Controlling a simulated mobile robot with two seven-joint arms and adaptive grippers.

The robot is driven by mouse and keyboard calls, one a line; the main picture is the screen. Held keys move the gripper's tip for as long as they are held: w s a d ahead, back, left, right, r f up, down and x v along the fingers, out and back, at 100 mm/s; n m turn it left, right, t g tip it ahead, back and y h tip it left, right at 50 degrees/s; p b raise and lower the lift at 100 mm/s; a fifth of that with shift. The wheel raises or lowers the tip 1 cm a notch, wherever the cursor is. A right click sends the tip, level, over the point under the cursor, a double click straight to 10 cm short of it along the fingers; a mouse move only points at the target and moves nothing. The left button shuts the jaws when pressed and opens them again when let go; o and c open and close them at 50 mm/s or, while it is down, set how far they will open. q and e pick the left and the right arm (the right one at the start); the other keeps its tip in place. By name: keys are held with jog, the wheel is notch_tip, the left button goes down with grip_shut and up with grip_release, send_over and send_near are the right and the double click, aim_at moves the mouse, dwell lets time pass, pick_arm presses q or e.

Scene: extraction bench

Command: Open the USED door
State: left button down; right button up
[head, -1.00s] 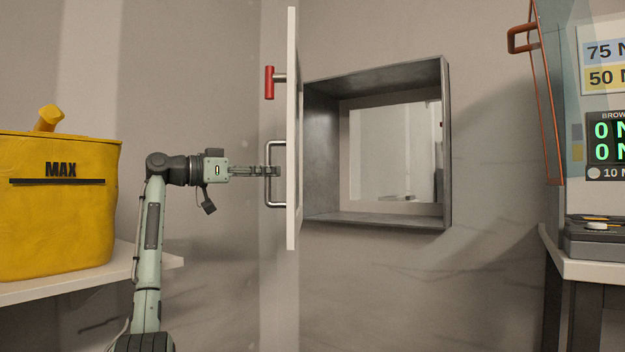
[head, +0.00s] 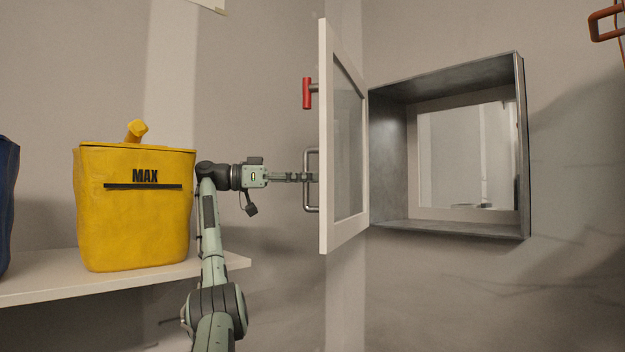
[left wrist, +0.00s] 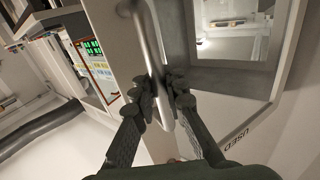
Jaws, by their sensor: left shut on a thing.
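The USED door (head: 323,130) is a white-framed door with a glass pane. It stands swung open at the left side of the grey metal hatch (head: 388,150), and its inner face shows. My left gripper (head: 311,178) is shut on the door's metal bar handle (head: 309,208), on the outer side. In the left wrist view the fingers (left wrist: 166,95) close around the handle (left wrist: 150,45). The word USED (left wrist: 236,139) shows on the wall beside the hatch opening there. A red T-shaped lever (head: 307,93) sits on the door above the handle. My right gripper is not in view.
A yellow bin (head: 135,215) marked MAX stands on a white shelf (head: 60,276) at the left, close beside my left arm. Part of a dark blue bin (head: 7,205) shows at the left edge. The hatch opening is clear in front.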

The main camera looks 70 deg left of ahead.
pick_arm(q)
jog(key=shift+s+d, duration=0.1)
jog(key=shift+d, duration=0.05)
jog(key=c, duration=1.5)
grip_release()
jog(key=shift+s, duration=0.1)
jog(key=shift+c, duration=0.2)
